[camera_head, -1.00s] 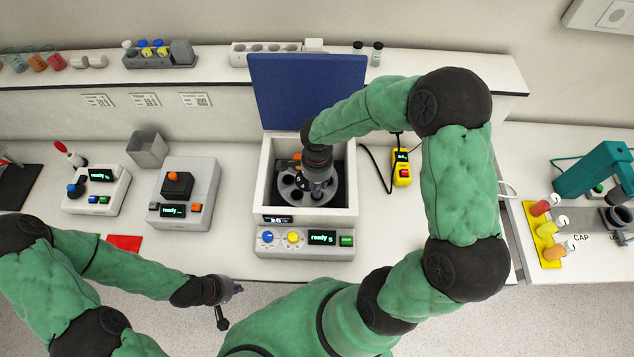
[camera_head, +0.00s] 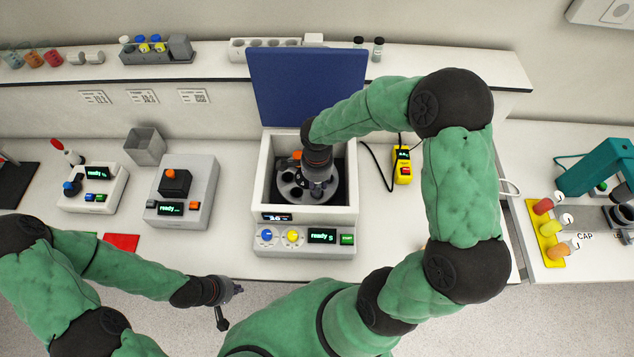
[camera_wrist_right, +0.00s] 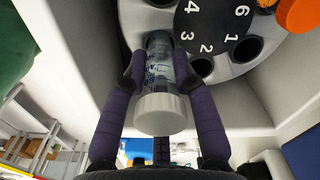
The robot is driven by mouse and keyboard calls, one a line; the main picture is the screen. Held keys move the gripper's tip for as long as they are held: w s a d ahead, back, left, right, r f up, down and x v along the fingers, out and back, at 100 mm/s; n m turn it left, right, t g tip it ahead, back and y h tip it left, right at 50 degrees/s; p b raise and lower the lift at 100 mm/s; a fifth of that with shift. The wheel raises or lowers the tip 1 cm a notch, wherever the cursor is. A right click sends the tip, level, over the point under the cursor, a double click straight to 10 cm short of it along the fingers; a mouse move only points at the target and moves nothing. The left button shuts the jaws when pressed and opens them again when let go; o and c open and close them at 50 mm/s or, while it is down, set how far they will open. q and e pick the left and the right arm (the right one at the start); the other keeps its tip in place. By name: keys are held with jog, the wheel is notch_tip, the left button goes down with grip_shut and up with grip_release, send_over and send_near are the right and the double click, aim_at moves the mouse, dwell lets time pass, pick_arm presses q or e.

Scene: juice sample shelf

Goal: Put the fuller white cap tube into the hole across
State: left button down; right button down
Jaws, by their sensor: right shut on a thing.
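A clear tube with a white cap (camera_wrist_right: 160,112) and blue marking is held between the fingers of my right gripper (camera_wrist_right: 160,90) in the right wrist view. The tube's far end is at the rotor edge; I cannot tell how deep it sits in a hole. The grey rotor (camera_head: 288,188) with numbered holes lies inside the open centrifuge (camera_head: 265,200). It also shows in the right wrist view (camera_wrist_right: 230,62), with empty dark holes beside the tube. In the head view my right gripper (camera_head: 316,190) is over the rotor and hides the tube. My left gripper (camera_head: 236,290) is away, in front of the bench.
The blue lid (camera_head: 305,88) stands open behind the rotor. The centrifuge walls are close around my right gripper. A grey device (camera_head: 190,200) is to the left, a yellow device (camera_head: 402,168) to the right. A rack with capped tubes (camera_head: 155,55) is on the shelf.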

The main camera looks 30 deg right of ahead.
aim_at(317, 189)
jog(key=shift+f+b, duration=0.85)
jog(key=shift+b, duration=0.1)
jog(key=shift+b, duration=0.35)
dwell(0.5)
jog(key=shift+f+b, duration=0.8)
jog(key=shift+b, duration=0.05)
dwell(0.4)
jog(key=shift+r, duration=0.1)
jog(key=shift+r, duration=0.15)
jog(key=shift+r+p, duration=1.35)
jog(key=shift+r, duration=1)
jog(key=shift+b, duration=0.6)
jog(key=shift+f+b, duration=1.8)
jog(key=shift+f, duration=0.05)
